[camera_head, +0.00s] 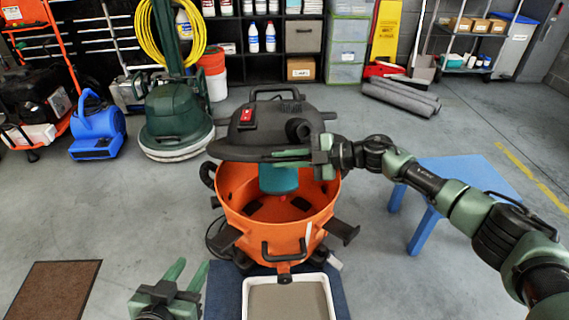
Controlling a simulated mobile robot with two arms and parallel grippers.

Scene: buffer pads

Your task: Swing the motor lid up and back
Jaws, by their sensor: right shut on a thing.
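The black motor lid (262,132), with a red switch and a top handle, sits tilted above the orange tank (270,232). Its near edge is raised, so the tank's open inside shows beneath it. A teal part (278,180) hangs under the lid into the tank mouth. My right gripper (290,156) reaches in from the right and is shut on the lid's near edge. The lid's back edge and any hinge are hidden. My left gripper (194,268) is low at the left front, its fingers apart and empty, clear of the tank.
A white-rimmed tray (247,303) lies on a blue mat (222,288) in front of the tank. A blue stool (470,178) stands right, beneath my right arm. A green floor machine (178,118) and a blue blower (97,130) stand back left. Open floor lies left of the tank.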

